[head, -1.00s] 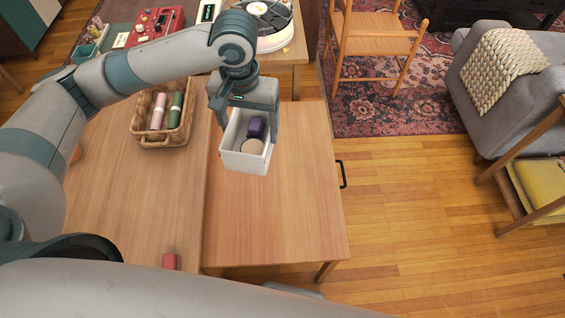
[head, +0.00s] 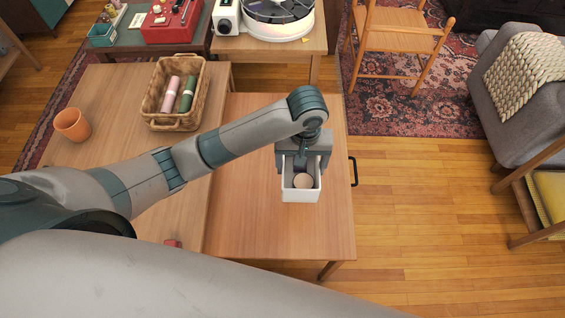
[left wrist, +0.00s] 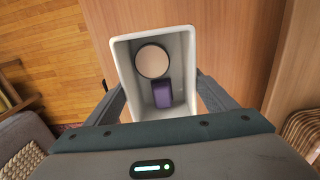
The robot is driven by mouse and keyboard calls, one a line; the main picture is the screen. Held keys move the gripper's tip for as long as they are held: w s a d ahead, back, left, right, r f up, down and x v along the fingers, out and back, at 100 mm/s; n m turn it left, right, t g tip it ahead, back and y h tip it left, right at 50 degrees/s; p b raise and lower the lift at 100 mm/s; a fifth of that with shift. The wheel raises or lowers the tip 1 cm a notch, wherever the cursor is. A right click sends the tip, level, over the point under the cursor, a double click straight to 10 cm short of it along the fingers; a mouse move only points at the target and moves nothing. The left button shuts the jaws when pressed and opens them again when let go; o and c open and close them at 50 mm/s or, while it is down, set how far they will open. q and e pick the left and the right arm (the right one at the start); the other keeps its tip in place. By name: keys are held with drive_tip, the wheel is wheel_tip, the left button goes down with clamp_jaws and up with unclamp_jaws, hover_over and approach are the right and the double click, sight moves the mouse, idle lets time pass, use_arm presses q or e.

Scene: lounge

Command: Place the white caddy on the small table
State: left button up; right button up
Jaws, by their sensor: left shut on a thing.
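The white caddy (head: 301,195) is an open-topped box. It holds a round pale tan thing (head: 303,181) and a purple thing, seen clearly in the left wrist view (left wrist: 163,94). My left gripper (head: 303,163) is shut on the caddy, with its fingers on either side of it. The caddy is upright over the right part of a small wooden table (head: 275,232). I cannot tell whether its base touches the top. My right gripper is not in view.
A second wooden surface (head: 110,110) adjoins on the left, with a wicker basket (head: 152,103) and an orange pot (head: 72,124). A small red thing (head: 172,243) lies near the front. The tabletop in front of the caddy is clear.

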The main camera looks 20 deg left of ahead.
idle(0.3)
use_arm(q)
drive_tip(key=p, duration=0.1)
hover_over(273, 170)
wheel_tip(273, 170, down, 6)
drive_tip(key=shift+f, duration=0.45)
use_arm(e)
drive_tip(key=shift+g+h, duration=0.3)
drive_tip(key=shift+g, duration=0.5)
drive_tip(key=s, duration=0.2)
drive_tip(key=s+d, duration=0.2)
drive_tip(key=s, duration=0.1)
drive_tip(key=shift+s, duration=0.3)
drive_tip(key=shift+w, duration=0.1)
use_arm(q)
wheel_tip(273, 170, down, 3)
drive_tip(key=shift+s+f+p, duration=0.1)
drive_tip(key=shift+f+p, duration=0.05)
drive_tip(key=shift+p, duration=0.35)
drive_tip(key=shift+f, duration=0.4)
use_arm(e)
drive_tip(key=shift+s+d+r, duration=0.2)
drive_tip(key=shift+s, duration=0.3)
use_arm(q)
drive_tip(key=shift+f, duration=0.1)
